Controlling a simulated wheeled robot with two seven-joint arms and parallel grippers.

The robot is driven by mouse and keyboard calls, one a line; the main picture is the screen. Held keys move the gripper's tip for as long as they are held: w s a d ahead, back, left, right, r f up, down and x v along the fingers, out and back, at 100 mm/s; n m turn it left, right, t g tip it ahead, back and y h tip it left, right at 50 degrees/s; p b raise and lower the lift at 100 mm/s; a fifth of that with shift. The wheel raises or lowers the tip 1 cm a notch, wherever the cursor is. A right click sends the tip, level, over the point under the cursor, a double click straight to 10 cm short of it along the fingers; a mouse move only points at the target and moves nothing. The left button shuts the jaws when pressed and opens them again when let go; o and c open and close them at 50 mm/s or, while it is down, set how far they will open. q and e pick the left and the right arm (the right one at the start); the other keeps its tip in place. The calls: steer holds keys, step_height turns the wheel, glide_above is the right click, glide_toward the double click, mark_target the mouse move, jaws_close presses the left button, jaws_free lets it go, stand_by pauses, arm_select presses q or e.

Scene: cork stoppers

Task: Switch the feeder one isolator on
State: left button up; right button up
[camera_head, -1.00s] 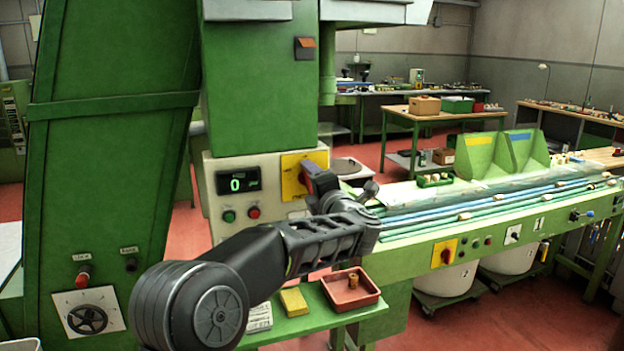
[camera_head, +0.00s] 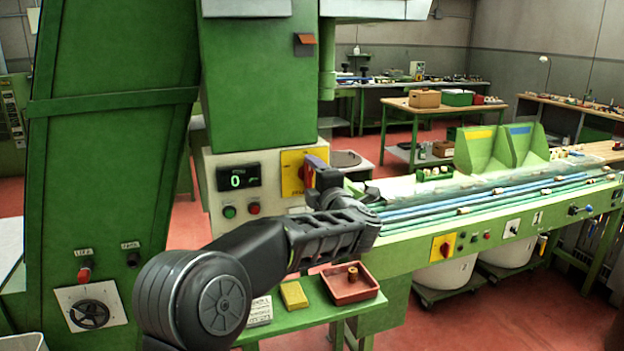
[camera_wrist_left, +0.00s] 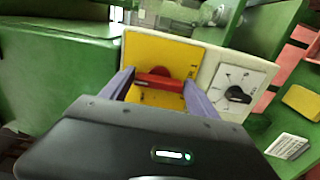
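A yellow isolator plate (camera_head: 292,171) with a red rotary handle is on the front of the pale control box; my left gripper partly covers it in the head view. The left wrist view shows the yellow plate (camera_wrist_left: 160,54) and its red bar handle (camera_wrist_left: 160,82) lying roughly crosswise. My left gripper (camera_head: 318,174) is open, its two purple-grey fingers (camera_wrist_left: 160,86) at either end of the bar. I cannot tell whether they touch it. A second yellow isolator (camera_head: 443,249) with a red knob is on the conveyor front. The isolator labels are not readable. My right gripper is not in view.
A display (camera_head: 238,177) reading 0 sits left of the plate, above green and red buttons. A black rotary selector (camera_wrist_left: 236,93) sits beside the plate. A red tray (camera_head: 350,284) and yellow block (camera_head: 293,295) lie on the green shelf below. The conveyor (camera_head: 500,207) runs right.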

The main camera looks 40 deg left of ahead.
arm_select(q)
steer(key=o, duration=0.3)
steer(key=shift+o, duration=0.2)
steer(key=shift+d, duration=0.1)
steer(key=shift+s+d, duration=0.2)
steer(key=shift+d, duration=0.05)
steer(key=b+v, duration=0.2)
steer(key=v, duration=0.5)
steer(key=shift+b, duration=0.3)
